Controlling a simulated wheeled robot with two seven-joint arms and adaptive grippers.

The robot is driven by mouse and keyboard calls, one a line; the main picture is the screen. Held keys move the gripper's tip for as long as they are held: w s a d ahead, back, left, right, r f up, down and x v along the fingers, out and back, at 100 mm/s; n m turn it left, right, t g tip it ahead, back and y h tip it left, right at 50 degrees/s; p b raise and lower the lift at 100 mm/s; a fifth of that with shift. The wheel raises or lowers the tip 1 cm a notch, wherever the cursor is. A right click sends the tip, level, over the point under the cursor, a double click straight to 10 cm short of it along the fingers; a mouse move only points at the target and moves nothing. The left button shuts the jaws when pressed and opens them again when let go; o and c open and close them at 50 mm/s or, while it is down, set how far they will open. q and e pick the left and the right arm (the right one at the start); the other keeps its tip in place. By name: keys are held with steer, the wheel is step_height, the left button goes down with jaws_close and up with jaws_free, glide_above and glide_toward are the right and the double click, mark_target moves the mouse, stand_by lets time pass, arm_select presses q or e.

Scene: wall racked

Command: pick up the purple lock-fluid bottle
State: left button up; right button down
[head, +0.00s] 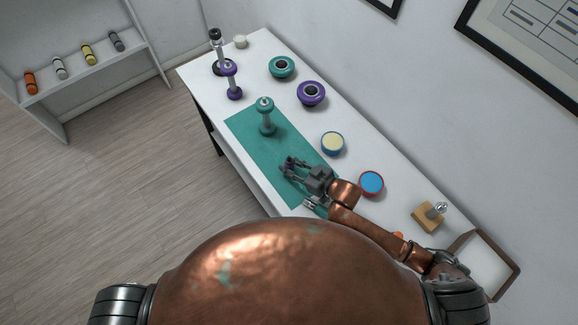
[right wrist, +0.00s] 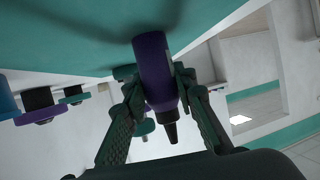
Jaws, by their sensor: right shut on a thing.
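The purple lock-fluid bottle (right wrist: 155,68) has a dark tapered nozzle. In the right wrist view it stands between the two fingers of my right gripper (right wrist: 157,82), which are shut on its sides. The bottle's far end is close to the teal mat; I cannot tell whether it touches. In the head view my right gripper (head: 287,167) is low over the teal mat (head: 255,157), and only a small dark purple bit of the bottle shows between the fingers. My left gripper is not in view.
On the white table (head: 305,62) stand a teal dumbbell-shaped piece (head: 266,116), a purple ring-shaped piece (head: 311,93), a cream-topped tub (head: 332,143) and a blue-topped tub (head: 371,183). A wooden block (head: 429,217) and tray (head: 510,256) are at the right. The wall runs along the back.

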mark_target(290, 163)
steer(key=shift+r, duration=0.55)
steer(key=r, duration=0.2)
steer(key=shift+s+r, duration=0.25)
steer(key=shift+r, duration=0.1)
steer(key=s+d+r, duration=0.1)
steer(key=s+r, duration=0.8)
steer(key=s, duration=0.4)
steer(key=shift+s+d, duration=0.15)
steer(key=shift+s, duration=0.15)
steer(key=shift+r, duration=0.15)
